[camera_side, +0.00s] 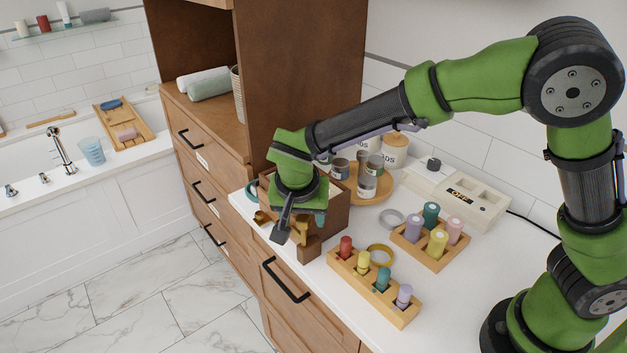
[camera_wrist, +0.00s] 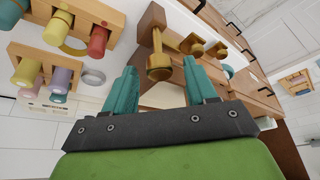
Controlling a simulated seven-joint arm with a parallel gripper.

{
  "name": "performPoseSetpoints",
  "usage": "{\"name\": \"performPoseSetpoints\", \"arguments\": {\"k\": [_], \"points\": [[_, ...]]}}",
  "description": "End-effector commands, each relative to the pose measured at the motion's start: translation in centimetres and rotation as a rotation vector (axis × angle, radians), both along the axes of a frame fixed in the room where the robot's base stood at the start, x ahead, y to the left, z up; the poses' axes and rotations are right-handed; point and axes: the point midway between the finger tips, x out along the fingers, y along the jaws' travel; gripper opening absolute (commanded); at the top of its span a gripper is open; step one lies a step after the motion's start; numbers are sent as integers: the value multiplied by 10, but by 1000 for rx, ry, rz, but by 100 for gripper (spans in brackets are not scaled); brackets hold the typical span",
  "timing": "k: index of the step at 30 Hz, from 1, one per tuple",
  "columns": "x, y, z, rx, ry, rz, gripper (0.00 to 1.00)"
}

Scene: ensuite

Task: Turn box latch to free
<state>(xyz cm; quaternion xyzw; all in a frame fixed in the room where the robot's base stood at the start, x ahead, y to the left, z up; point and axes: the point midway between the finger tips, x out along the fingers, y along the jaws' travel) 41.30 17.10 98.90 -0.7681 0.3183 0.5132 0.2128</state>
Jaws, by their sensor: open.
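The brown wooden box (camera_side: 338,213) stands at the left end of the white counter, partly hidden by my gripper. A brass latch (camera_side: 301,236) shows at its front, by a small wooden block (camera_side: 309,249). In the wrist view the latch's brass bar and rounded end (camera_wrist: 158,66) lie between my teal fingers, with the wooden block (camera_wrist: 151,20) beyond. My gripper (camera_wrist: 161,67) is open, with a visible gap on each side of the brass piece. In the side view my gripper (camera_side: 303,221) points down at the box's front. Whether either finger touches the latch cannot be told.
Other brass fittings (camera_wrist: 203,47) sit right of the latch. A peg rack (camera_side: 372,289) and a second rack (camera_side: 430,246) stand on the counter to the right. A round tray of jars (camera_side: 371,198) is behind the box. A switch unit (camera_side: 457,194) stands at the back.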

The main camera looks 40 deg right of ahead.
Motion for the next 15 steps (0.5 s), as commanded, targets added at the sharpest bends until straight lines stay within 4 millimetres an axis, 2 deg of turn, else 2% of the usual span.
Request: {"name": "performPoseSetpoints", "arguments": {"k": [1, 11, 15], "points": [[0, 0, 0, 0, 0, 0, 52], [0, 0, 0, 0, 0, 0, 1], [0, 0, 1, 0, 0, 4, 0]]}}
